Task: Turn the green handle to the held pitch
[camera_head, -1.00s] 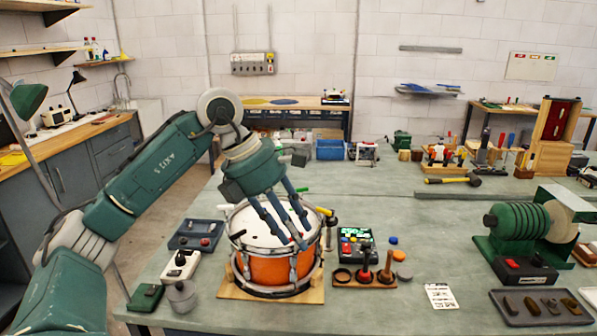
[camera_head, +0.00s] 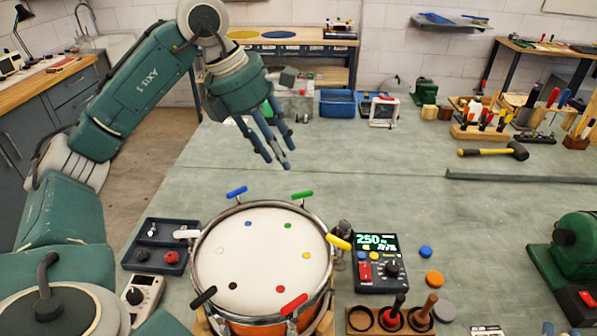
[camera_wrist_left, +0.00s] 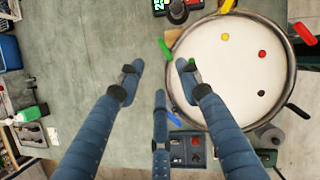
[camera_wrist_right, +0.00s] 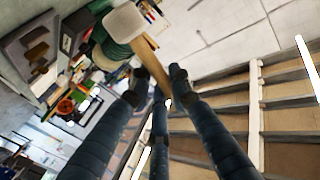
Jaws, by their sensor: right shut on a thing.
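The green handle (camera_head: 302,195) sticks out from the far rim of the orange drum (camera_head: 262,332), whose white head (camera_head: 262,268) faces up. It also shows in the left wrist view (camera_wrist_left: 165,48). My left gripper (camera_head: 277,155) is above the bench beyond the drum, its fingers apart and empty, not touching the green handle. A tuner box (camera_head: 376,263) right of the drum has a lit display reading about 250. My right gripper (camera_wrist_right: 159,76) is outside the head view; its wrist view shows it shut on a wooden-handled mallet (camera_wrist_right: 126,22) with a pale head.
Blue (camera_head: 236,192), yellow (camera_head: 338,242), red (camera_head: 293,304), black (camera_head: 203,297) and white (camera_head: 186,234) handles surround the rim. A dark tray (camera_head: 158,246) stands left, a wooden stand (camera_head: 360,319) front right. The bench behind the drum is mostly clear.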

